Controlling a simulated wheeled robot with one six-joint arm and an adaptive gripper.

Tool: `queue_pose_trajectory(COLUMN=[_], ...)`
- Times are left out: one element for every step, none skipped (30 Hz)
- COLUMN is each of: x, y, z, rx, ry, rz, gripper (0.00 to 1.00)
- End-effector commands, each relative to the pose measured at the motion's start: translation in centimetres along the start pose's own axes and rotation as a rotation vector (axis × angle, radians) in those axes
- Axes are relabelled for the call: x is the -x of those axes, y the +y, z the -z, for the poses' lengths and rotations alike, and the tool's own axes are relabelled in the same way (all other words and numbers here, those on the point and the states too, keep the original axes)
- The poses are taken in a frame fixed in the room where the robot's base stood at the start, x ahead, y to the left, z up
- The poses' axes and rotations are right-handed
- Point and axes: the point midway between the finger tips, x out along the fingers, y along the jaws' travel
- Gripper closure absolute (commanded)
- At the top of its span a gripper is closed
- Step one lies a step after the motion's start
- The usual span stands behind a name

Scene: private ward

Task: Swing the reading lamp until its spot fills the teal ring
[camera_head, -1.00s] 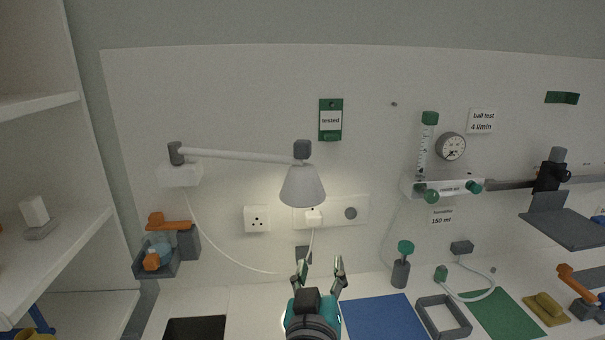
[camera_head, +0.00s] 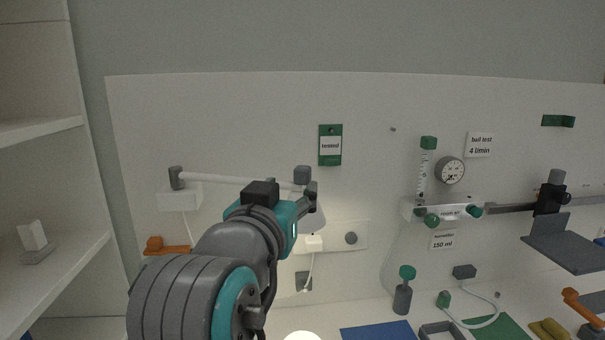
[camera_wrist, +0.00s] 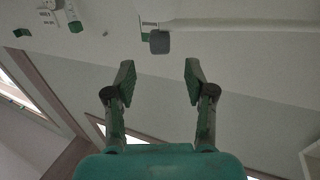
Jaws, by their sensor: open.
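The reading lamp's pale arm (camera_head: 235,180) runs right from its wall bracket (camera_head: 178,198) to a dark grey block (camera_head: 302,175) at its end. The lamp shade (camera_head: 314,218) hangs below this block, partly hidden behind my gripper (camera_head: 309,192). In the wrist view, my gripper (camera_wrist: 160,78) is open and empty. The dark grey block (camera_wrist: 159,42) lies beyond the gap between its fingertips, apart from them. The lamp's bright spot (camera_head: 302,336) lies on the worktop at the bottom edge, cut off by the picture. I cannot see the teal ring.
A green "tested" plate (camera_head: 330,145) is on the wall right of the lamp block. A flowmeter rail (camera_head: 440,210) with a gauge (camera_head: 450,170) stands further right. A blue mat (camera_head: 382,332) and a grey bottle with a green top (camera_head: 403,297) are below. Shelves (camera_head: 40,130) stand at left.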

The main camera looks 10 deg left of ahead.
Motion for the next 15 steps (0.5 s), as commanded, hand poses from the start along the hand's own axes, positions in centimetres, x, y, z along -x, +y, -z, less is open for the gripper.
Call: queue_pose_trajectory(x=[-0.9,-1.5,-2.3,-2.8,-3.3,-4.1,-4.6,-5.0,-5.7,-6.1,-6.5,-7.0,-7.3,-7.6,-7.9], y=[0.1,0.1,0.1,0.1,0.1,0.1,0.1,0.1,0.1,0.1,0.1,0.1,0.1,0.0,0.0], z=[0.0,0.0,0.0,0.0,0.0,0.0,0.0,0.0,0.0,0.0,0.0,0.0,0.0,0.0,0.0], rx=[0.002,0.002,0.002,0.001,0.001,0.002,0.002,0.002,0.001,0.000,0.001,0.001,0.001,0.001,0.002], ry=[0.000,0.000,-0.001,-0.001,-0.001,0.000,0.000,-0.001,0.000,0.000,0.000,0.000,0.000,0.000,0.000], rz=[-0.002,-0.002,-0.004,-0.003,-0.002,-0.003,-0.003,-0.002,-0.002,-0.002,-0.002,-0.002,-0.001,-0.001,0.000], gripper=[0.46,0.46,0.46,0.46,0.46,0.46,0.46,0.46,0.46,0.46,0.46,0.46,0.46,0.46,0.46])
